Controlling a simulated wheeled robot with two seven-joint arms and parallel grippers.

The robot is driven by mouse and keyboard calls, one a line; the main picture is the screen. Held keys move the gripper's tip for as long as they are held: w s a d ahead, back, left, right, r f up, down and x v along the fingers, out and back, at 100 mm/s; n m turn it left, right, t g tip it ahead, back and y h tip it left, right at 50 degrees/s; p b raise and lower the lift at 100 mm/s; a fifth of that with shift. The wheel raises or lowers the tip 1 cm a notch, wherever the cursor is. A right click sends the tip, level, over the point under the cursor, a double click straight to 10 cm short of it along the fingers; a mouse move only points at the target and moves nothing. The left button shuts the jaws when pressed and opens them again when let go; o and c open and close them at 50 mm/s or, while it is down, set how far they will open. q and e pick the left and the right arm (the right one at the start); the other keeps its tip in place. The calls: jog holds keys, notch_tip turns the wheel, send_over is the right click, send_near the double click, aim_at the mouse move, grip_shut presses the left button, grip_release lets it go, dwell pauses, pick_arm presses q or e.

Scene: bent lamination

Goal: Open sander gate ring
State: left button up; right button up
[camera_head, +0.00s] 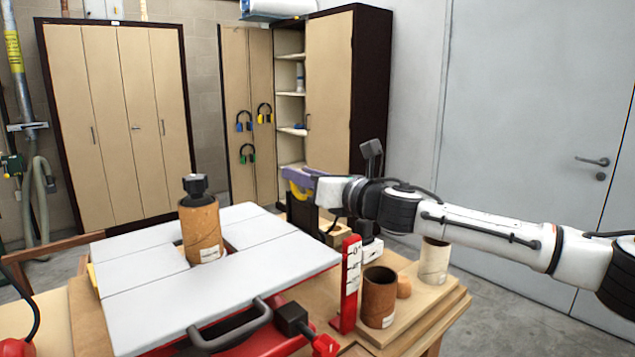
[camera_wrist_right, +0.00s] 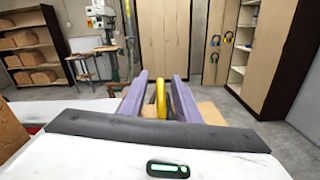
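The yellow ring (camera_wrist_right: 161,98) stands between the two purple fingers of my right gripper (camera_wrist_right: 159,92) in the wrist view. The fingers are parallel and apart, one on each side of the ring, with what look like narrow gaps beside it. In the head view my right gripper (camera_head: 299,177) points left beyond the sander table, and the yellow ring (camera_head: 301,192) shows just under its fingers, partly hidden. The sander has a white table (camera_head: 250,252) and an upright brown sanding drum (camera_head: 201,232). My left gripper is not in view.
A red scale post (camera_head: 349,284), a dark-bored brown sleeve (camera_head: 379,297) and a pale sleeve (camera_head: 434,262) stand on the wooden bench, below and near my right arm. Cabinets (camera_head: 118,120) line the back wall. A grey door (camera_head: 540,130) is at right.

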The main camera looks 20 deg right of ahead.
jog(key=v, duration=0.6)
jog(key=shift+r, duration=0.1)
